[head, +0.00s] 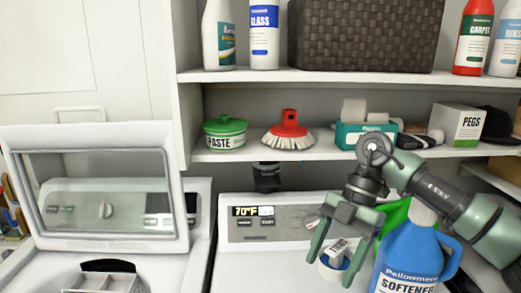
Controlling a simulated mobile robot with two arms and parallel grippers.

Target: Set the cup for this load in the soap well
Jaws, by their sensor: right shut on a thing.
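My right gripper (338,262) comes in from the right and points down over the right machine's top. It is shut on a small white cup (338,246) with a printed label and a blue part below. The fingers hide part of the cup, and I cannot tell whether it touches the surface. At the bottom left, a pale compartment with a dark opening (108,266) shows on the left machine, cut off by the picture edge; I cannot tell for sure that it is the soap well. My left gripper is not in view.
A blue softener jug (408,258) stands close to my right gripper, with a green item behind it. The left machine's windowed lid (100,190) stands raised. A shelf (270,155) above holds a paste tub (225,133), a red brush (288,132) and a pegs box (458,124).

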